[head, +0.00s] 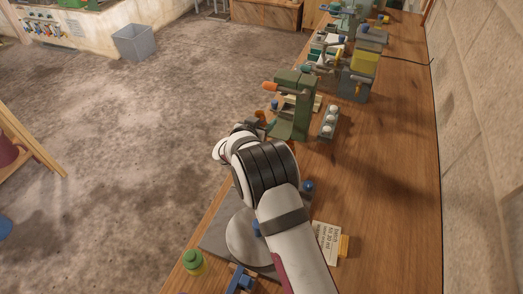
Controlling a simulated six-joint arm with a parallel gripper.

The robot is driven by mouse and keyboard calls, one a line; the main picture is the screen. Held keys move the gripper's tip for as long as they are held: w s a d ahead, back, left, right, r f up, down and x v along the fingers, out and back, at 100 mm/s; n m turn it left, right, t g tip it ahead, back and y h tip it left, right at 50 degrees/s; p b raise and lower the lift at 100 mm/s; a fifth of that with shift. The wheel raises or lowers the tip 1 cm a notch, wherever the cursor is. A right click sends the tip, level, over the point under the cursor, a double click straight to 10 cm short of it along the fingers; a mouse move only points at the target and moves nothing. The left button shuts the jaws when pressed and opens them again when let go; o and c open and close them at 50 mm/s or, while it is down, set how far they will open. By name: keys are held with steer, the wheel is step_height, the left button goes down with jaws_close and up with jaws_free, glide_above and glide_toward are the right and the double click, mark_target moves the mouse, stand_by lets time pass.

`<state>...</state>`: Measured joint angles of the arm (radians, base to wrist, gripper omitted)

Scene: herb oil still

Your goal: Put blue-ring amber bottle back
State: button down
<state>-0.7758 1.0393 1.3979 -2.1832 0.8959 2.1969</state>
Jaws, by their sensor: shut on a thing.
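My arm reaches from the bottom of the head view toward the green stand. My gripper (252,127) is a small dark shape beyond my white wrist, mostly hidden by it. It is shut on a small amber-brown thing (263,117), which looks like the amber bottle and shows only in part. I cannot make out a blue ring on it. It is close to the left side of the green stand (291,112); I cannot tell whether they touch.
A grey rack (329,123) with white-topped pieces stands right of the green stand. An orange handle (270,86) sticks out left from the stand. A green-lidded jar (193,262) and a label card (326,242) are nearer. The bench's right side (395,190) is clear.

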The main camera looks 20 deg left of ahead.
step_height(320, 180, down, 8)
steer(key=shift+f, duration=0.15)
steer(key=shift+c, duration=1.3)
jaws_free()
